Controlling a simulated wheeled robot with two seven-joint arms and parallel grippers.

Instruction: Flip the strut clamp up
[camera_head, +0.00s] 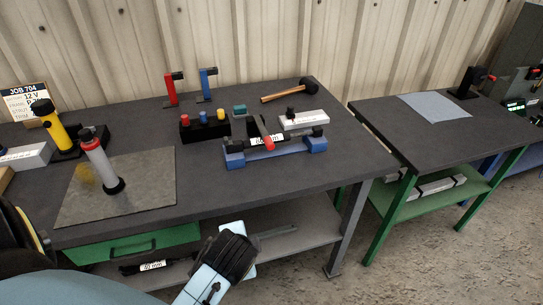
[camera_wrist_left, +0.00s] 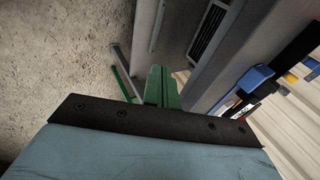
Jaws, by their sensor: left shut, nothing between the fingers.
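A blue fixture (camera_head: 275,152) sits near the front right of the dark workbench, with a dark strut lying along it that carries a white label (camera_head: 267,141). A lever with a red tip (camera_head: 269,143) stands tilted at the middle of the fixture, and appears to be the strut clamp. The blue fixture also shows at the right of the left wrist view (camera_wrist_left: 242,88). My left gripper (camera_head: 238,250) is low in front of the bench edge, apart from the fixture, shut and empty; its fingertips are hard to make out. My right gripper is out of view.
A grey mat (camera_head: 140,195) holds a grey cylinder with a red top (camera_head: 98,160). A black block with coloured knobs (camera_head: 203,126) and a hammer (camera_head: 288,91) lie behind the fixture. A green drawer (camera_head: 130,245) hangs below the bench. A second table (camera_head: 430,135) stands right.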

